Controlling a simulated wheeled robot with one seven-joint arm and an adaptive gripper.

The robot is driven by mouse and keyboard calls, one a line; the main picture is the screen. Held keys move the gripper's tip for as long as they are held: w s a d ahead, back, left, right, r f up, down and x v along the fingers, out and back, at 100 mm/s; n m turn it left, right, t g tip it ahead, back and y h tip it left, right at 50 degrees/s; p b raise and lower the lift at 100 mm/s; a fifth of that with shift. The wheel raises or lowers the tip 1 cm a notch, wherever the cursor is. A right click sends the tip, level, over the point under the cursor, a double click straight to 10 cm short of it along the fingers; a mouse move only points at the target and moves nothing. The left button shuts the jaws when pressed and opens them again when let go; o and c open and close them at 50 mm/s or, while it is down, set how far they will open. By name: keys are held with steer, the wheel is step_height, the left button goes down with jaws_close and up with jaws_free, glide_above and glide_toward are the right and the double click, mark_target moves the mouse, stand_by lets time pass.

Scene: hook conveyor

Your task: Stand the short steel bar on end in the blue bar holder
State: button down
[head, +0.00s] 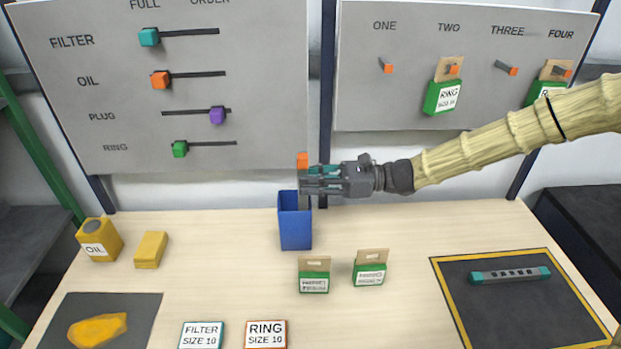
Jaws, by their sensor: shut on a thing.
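The blue bar holder (295,228) stands upright near the back edge of the table, its open top facing up. My gripper (308,181) reaches in from the right just above the holder and is shut on the short steel bar (302,160). The bar is about upright, with its orange end up above the fingers. The fingers hide its middle. Its grey lower part shows below them at the holder's mouth; I cannot tell how deep it sits or whether it touches the holder.
Two green-labelled packets (314,280) stand in front of the holder. A yellow oil can (97,240) and a yellow block (151,250) are at left. A dark mat (520,315) with a grey-teal bar is at right. Slider and hook boards (460,90) rise behind.

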stand_by(0.3)
steer(key=c, duration=1.2)
jaws_free()
steer(key=d, duration=1.2)
